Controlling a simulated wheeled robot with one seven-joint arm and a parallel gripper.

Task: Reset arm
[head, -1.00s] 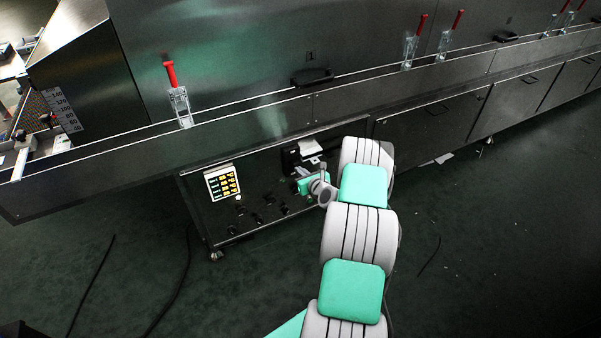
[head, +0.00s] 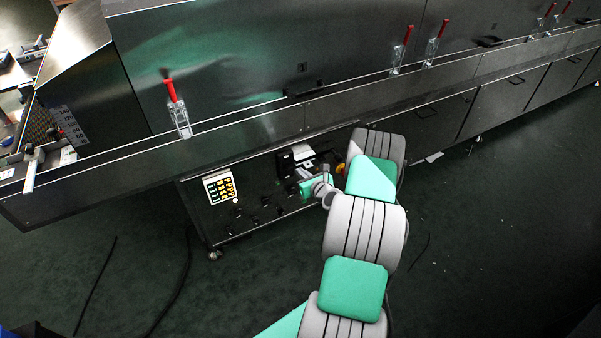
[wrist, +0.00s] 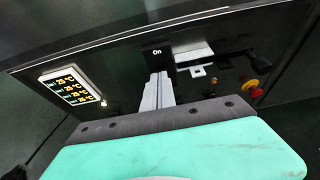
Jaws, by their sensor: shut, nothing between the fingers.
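My gripper (wrist: 157,92) shows in the wrist view with its two light grey fingers together and nothing between them. The fingers point at the dark control panel (wrist: 125,78), just below a black switch marked "On" (wrist: 157,50). I cannot tell whether the fingertips touch the panel. In the head view my arm reaches from the bottom to the panel (head: 248,222) under the dryer. The green wrist part is by the panel's upper right, and the fingertips are hard to make out there.
A temperature display (head: 220,187) is on the panel's left. A red emergency button on yellow (wrist: 252,87) is at the right in the wrist view. The dryer body (head: 230,60) with red-handled clamps (head: 176,108) overhangs the panel. Cables (head: 172,290) lie on the floor.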

